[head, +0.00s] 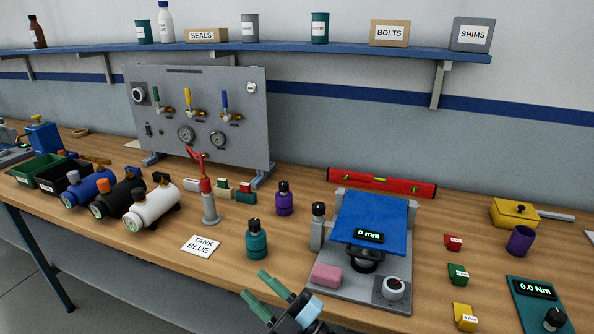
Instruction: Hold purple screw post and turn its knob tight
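The purple screw post (284,203) stands upright on the wooden bench, near the middle of the head view. It has a purple body and a black knob (283,186) on top. I cannot tell how tight the knob is. My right gripper (254,283) comes in at the bottom edge. Its two green fingers are apart with nothing between them. It is below and left of the post in the picture, well clear of it. My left gripper is not in view.
A similar teal post (257,243) stands between my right gripper and the purple post. A grey stand with a red lever (209,208) is to the left. A blue-topped device (370,218) is to the right. A purple cup (520,241) stands farther right.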

